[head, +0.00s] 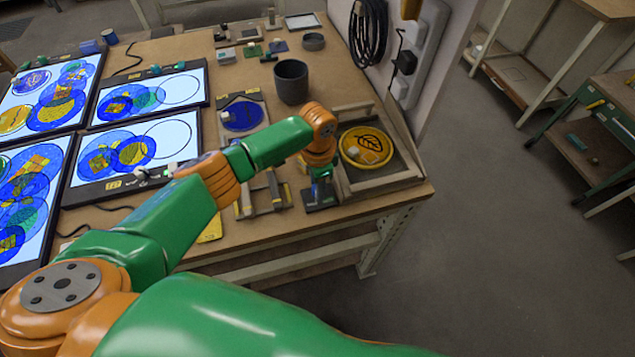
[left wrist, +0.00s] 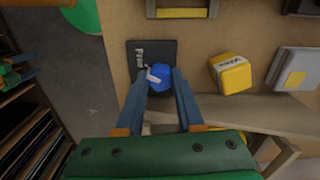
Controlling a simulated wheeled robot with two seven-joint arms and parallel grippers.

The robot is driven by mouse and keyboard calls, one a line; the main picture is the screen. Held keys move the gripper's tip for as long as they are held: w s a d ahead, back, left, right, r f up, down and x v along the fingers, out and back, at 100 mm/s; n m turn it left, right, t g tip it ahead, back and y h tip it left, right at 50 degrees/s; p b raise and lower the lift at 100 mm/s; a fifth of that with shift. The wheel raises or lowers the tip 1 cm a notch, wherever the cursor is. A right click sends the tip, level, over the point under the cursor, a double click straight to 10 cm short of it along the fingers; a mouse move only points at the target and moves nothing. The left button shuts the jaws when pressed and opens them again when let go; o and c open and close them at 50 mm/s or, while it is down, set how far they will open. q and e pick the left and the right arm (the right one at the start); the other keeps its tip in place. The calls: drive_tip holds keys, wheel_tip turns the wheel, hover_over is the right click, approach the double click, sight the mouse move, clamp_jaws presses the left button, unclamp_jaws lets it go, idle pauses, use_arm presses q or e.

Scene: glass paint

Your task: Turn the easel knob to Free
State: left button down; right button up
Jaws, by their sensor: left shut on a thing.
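The blue knob (left wrist: 159,77) with a white pointer mark sits on a small dark plate (left wrist: 138,48) in the left wrist view. The plate has white lettering beginning with F, partly hidden. My left gripper (left wrist: 160,84) has one finger on each side of the knob and is shut on it. In the head view my left gripper (head: 321,176) points down over the dark plate (head: 318,198) at the table's front edge, and the knob is hidden there. The pointer's setting cannot be read surely. My right gripper is not in view.
A wooden frame (head: 414,172) holding a yellow disc (head: 366,147) stands close to the right of the gripper. A dark cup (head: 291,80) is behind. Lit panels (head: 166,92) with coloured circles fill the left. A yellow lettered block (left wrist: 231,74) lies near the knob.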

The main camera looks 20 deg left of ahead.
use_arm(q)
drive_tip(key=shift+r+m, duration=0.1)
drive_tip(key=shift+m, duration=0.4)
drive_tip(key=c, duration=0.5)
unclamp_jaws()
drive_tip(key=shift+c, duration=0.2)
wheel_tip(320, 180, up, 7)
drive_tip(key=shift+b, duration=0.35)
